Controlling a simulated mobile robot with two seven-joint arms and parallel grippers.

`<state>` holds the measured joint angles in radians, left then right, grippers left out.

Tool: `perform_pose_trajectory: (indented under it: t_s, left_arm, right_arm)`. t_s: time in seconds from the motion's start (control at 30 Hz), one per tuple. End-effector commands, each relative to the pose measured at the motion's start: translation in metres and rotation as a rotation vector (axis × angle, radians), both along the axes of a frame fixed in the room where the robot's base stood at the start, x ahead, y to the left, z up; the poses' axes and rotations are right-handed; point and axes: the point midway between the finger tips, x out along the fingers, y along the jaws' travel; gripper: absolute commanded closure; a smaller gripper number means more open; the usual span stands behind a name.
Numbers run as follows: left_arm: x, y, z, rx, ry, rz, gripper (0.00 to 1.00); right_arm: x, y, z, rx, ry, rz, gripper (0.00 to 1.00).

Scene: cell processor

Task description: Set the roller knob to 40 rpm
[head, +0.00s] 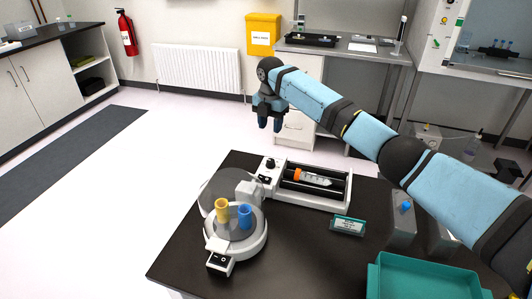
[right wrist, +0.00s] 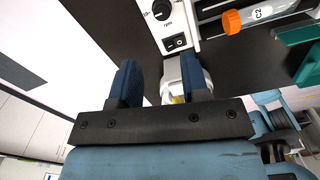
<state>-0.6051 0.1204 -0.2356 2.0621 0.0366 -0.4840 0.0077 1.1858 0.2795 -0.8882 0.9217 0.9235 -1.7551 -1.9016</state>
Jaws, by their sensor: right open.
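The roller (head: 322,185) is a white device with dark rollers on the dark table. A tube with an orange cap (head: 313,177) lies on its rollers. The black roller knob (head: 270,164) sits on the control panel at its left end, above a rocker switch. In the right wrist view the knob (right wrist: 161,10) shows at the top with a printed scale around it. My right gripper (head: 270,127) is open and empty, above and behind the knob, pointing down. Its two blue fingers (right wrist: 163,82) stand apart in the wrist view, and the knob lies beyond them. My left gripper is not in view.
A round white device (head: 237,243) with yellow and blue tubes stands left of the roller. A green label block (head: 348,225), a grey holder (head: 401,226) and a teal tray (head: 425,262) are at the right.

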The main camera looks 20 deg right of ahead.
Motion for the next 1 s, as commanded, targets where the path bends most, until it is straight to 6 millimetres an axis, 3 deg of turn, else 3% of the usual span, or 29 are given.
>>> perform_pose_trajectory:
  t_s: [0.17,0.6,0.8,1.0]
  left_arm:
    - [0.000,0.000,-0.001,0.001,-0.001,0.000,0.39]
    - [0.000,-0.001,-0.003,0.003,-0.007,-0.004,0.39]
    - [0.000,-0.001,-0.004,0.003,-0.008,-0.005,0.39]
    - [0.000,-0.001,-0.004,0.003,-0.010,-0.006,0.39]
  right_arm:
    - [-0.001,0.000,-0.024,-0.001,0.003,0.000,0.58]
    - [-0.001,0.000,-0.113,-0.001,0.004,-0.001,0.58]
    - [-0.001,0.000,-0.132,0.000,0.001,0.000,0.58]
    - [-0.001,0.000,-0.136,0.001,0.001,0.000,0.58]
